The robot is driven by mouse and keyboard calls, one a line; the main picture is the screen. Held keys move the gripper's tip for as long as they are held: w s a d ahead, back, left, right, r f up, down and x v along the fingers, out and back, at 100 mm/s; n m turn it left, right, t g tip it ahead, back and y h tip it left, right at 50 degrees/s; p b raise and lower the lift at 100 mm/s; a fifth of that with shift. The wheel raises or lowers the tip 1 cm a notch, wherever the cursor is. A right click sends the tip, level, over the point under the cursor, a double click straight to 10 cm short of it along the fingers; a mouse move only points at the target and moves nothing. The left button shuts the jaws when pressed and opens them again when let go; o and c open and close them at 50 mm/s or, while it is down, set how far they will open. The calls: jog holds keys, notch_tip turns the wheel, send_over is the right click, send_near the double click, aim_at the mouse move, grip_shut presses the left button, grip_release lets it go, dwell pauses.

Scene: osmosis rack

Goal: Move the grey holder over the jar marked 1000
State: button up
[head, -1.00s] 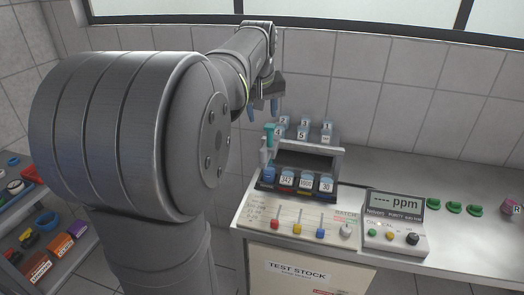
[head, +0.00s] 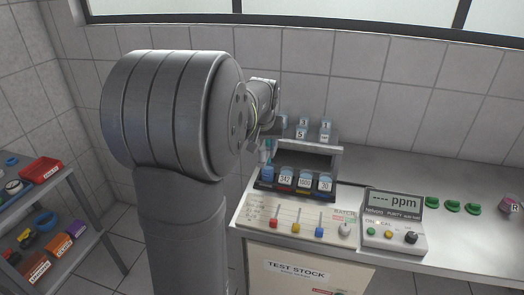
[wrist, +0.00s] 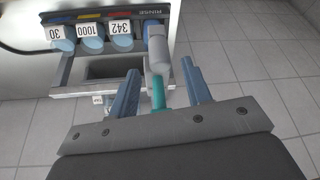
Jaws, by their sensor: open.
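The grey holder (wrist: 160,48) is a grey cylinder with a teal handle (wrist: 158,93). It stands at the end of the jar row, by the blue jar at the RINSE label (wrist: 153,30). In the head view, the holder's grey part (head: 264,156) shows above that blue jar (head: 267,173). My gripper (wrist: 162,73) is open, with one blue finger on each side of the holder, apart from it. In the head view my gripper (head: 267,136) hides the teal handle. The jar marked 1000 (head: 305,180) is the middle labelled one; it also shows in the wrist view (wrist: 91,42).
Jars 342 (head: 286,178) and 30 (wrist: 62,44) flank the 1000 jar. Numbered vials (head: 326,131) stand on the upper shelf behind. A ppm meter (head: 393,222) is right of the rack. A shelf unit (head: 85,215) with coloured bins is at left.

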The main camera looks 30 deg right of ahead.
aim_at(262, 149)
jog(key=shift+x, duration=1.85)
grip_shut()
